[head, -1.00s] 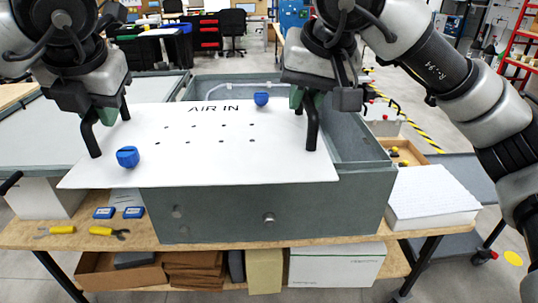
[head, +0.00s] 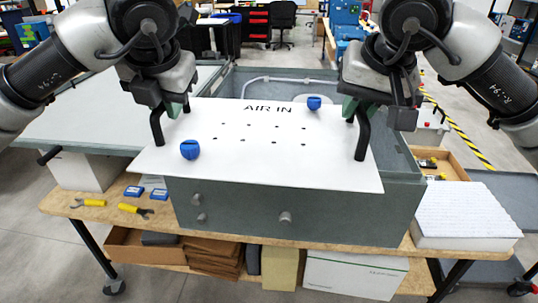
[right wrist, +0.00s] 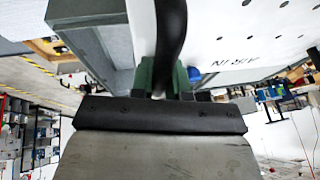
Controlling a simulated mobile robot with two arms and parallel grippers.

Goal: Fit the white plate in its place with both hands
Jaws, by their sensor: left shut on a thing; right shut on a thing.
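The white plate (head: 255,155), printed AIR IN, has two blue knobs (head: 190,149) (head: 314,103), rows of small holes and two black handles. It lies over the open grey box (head: 300,214) and overhangs its left side and front edge. The box's back and right interior remain uncovered; I cannot tell whether the plate touches the rim. My left gripper (head: 173,108) is shut on the left black handle (head: 156,128). My right gripper (head: 350,108) is shut on the right black handle (head: 363,135). That grip also shows in the right wrist view (right wrist: 172,78).
The box stands on a wooden bench (head: 150,238). A grey panel (head: 75,115) is at its left. Yellow-handled tools (head: 135,210) and small blue items (head: 134,191) lie at front left. A white stack (head: 465,213) and a wooden tray (head: 450,163) are at right.

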